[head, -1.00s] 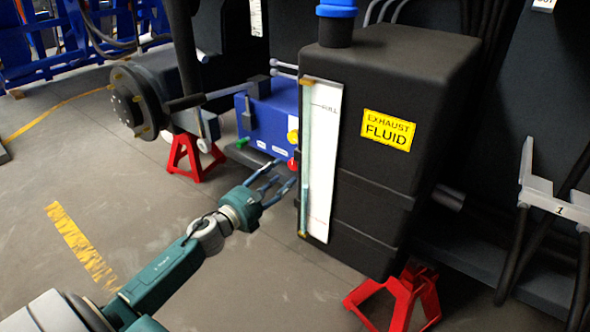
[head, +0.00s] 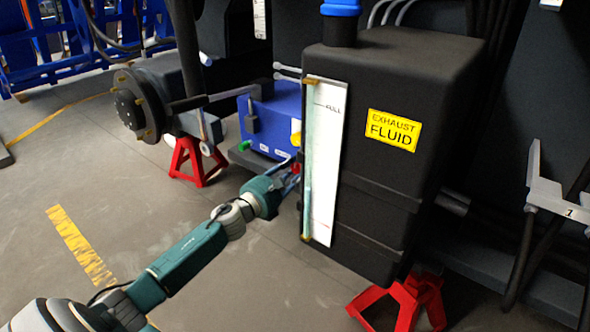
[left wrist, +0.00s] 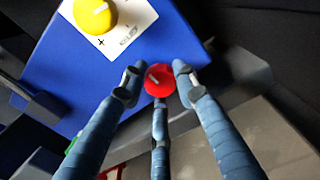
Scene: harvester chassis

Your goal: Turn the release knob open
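A round red knob (left wrist: 158,80) with a pale pointer mark sits at the lower edge of the blue box (left wrist: 110,75). The task's release knob is not labelled as such in view; this red knob is the one at my left gripper (left wrist: 157,88). Its blue-grey fingers are spread around the red knob, two at the sides and one below, with small gaps at the sides. In the head view my left gripper (head: 288,175) reaches the front of the blue box (head: 275,120), partly hiding the red knob. My right gripper is not in view.
A yellow knob (left wrist: 93,15) sits on a white label plate (left wrist: 125,25) above the red one. The black exhaust fluid tank (head: 385,205) stands close to the right of my left gripper. Red stands (head: 197,162) are on the floor. Floor at left is free.

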